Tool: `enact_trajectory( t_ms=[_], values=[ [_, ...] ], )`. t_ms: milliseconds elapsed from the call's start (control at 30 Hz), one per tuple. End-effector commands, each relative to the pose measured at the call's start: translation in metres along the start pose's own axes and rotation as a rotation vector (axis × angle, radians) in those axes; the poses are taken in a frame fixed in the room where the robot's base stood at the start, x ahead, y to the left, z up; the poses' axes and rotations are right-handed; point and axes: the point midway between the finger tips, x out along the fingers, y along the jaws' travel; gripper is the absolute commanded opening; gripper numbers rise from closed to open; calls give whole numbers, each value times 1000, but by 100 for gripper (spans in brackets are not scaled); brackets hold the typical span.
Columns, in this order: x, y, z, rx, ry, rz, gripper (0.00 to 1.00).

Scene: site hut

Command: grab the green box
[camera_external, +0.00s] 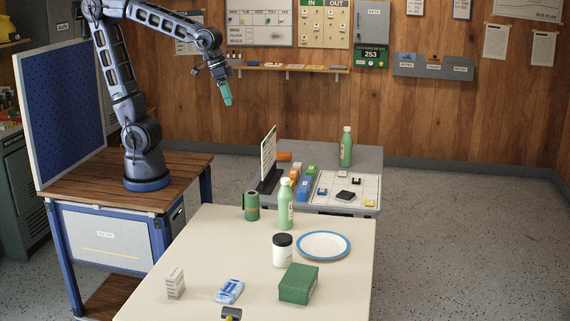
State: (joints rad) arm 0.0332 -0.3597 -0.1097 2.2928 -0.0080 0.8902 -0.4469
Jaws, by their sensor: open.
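The green box (298,284) lies on the cream table (190,250) near its front right, with its lid side up. My gripper (227,98) has teal fingers that point down, and it hangs in the air at the upper left, well above and behind the box. It is open and nothing shows between its fingers. It is far from the box and touches nothing.
Near the box stand a white jar (282,250), a white plate with blue rim (323,245), a green bottle (285,208), a dark green can (251,206), a blue-and-white packet (229,291) and a small white box (175,283). A grey table (372,158) stands behind.

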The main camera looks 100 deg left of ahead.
Motion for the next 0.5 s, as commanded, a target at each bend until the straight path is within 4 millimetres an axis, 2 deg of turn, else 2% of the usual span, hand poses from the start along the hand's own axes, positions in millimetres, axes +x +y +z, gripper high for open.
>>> enact_trajectory(
  t_ms=[200, 500],
  values=[
    [32, 47, -39, -109, -41, 6, 100],
    [88, 114, -81, -271, -104, 18, 100]
  ],
)
